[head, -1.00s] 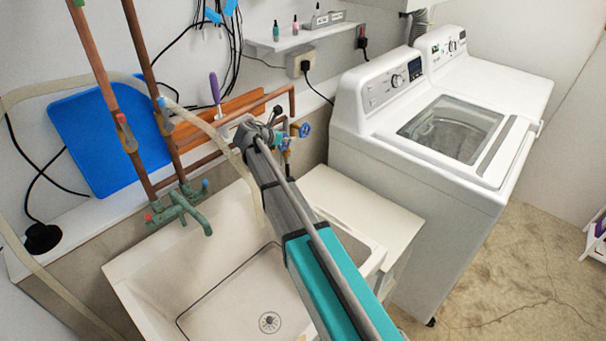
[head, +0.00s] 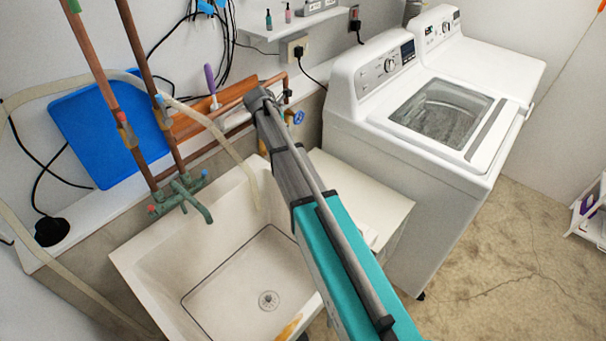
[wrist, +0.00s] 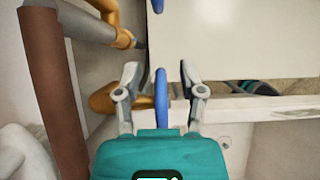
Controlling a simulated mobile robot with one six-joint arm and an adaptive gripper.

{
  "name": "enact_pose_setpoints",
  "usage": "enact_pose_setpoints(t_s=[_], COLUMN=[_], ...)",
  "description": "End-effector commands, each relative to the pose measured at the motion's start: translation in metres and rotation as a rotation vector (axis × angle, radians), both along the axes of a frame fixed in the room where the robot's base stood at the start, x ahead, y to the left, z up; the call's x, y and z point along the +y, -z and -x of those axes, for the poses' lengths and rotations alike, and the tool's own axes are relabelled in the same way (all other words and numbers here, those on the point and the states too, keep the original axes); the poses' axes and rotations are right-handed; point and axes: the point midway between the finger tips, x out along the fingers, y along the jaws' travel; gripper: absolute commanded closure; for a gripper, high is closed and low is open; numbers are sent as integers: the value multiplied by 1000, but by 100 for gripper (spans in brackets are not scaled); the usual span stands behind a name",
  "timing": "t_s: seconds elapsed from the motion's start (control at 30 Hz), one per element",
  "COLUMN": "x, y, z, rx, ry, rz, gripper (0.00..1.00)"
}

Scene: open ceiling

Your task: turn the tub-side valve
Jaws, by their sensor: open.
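In the wrist view, a blue valve handle (wrist: 161,105), seen nearly edge-on, stands between the two fingers of my gripper (wrist: 159,72). The fingers are open with a gap on each side of the handle. A brass valve body (wrist: 115,98) shows behind the left finger. A second blue handle (wrist: 157,5) is cut off at the top edge. In the head view, one blue valve handle (head: 298,117) shows just right of my arm. My arm hides the gripper's fingers and the handle between them there.
Copper pipes (head: 102,85) run down the wall to a green tap (head: 180,194) over the white tub (head: 225,275). A pale hose (head: 235,150) loops beside my arm. A pale counter (head: 352,192) and a washing machine (head: 405,190) stand to the right.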

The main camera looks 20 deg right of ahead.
Motion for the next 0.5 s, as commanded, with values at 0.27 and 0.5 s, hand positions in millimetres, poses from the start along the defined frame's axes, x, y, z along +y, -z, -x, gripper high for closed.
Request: enact_pose_setpoints(t_s=[0.27,0.5], x=[-2,-2], y=[2,6], z=[-2,-3], rx=[91,173], ry=[1,2], rz=[-135,-259], gripper=[49,49])
